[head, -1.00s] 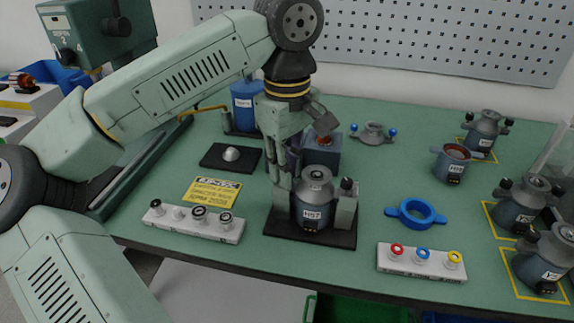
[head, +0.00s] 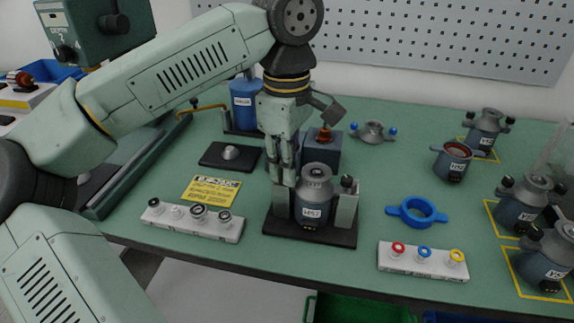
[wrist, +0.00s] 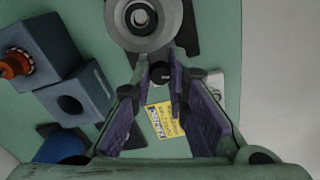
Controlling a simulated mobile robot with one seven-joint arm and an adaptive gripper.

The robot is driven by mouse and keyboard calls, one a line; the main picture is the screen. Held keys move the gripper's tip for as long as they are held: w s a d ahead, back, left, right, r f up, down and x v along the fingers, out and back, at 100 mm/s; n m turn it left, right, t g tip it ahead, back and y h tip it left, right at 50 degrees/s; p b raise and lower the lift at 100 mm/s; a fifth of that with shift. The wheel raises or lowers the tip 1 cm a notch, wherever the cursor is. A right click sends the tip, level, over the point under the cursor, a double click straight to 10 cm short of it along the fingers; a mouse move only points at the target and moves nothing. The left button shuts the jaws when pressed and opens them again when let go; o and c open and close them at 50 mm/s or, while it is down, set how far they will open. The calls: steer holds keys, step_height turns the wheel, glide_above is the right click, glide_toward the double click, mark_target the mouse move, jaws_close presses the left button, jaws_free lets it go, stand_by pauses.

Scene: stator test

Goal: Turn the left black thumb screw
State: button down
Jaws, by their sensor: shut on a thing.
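The grey housing marked H57 (head: 315,200) stands upright on a dark base plate (head: 336,238) between two light posts. In the wrist view the housing (wrist: 144,18) is at the top, seen from above. My gripper (head: 284,178) points down at its left side. In the wrist view my gripper (wrist: 161,78) has its two purple-padded fingers closed together at the tips on the left black thumb screw (wrist: 160,70). In the head view my fingers hide that screw. The right black thumb screw (head: 347,182) stands free on the right post.
A white block with several black and white knobs (head: 193,220) lies left, a block with coloured knobs (head: 422,261) right. A blue ring (head: 417,212) lies right of the base. Grey-blue blocks (head: 322,148) stand close behind my gripper. More housings (head: 453,160) stand far right.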

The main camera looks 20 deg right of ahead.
steer(key=shift+n, duration=1.3)
steer(key=c, duration=1.5)
jaws_free()
steer(key=shift+c, duration=0.2)
step_height(320, 180, up, 12)
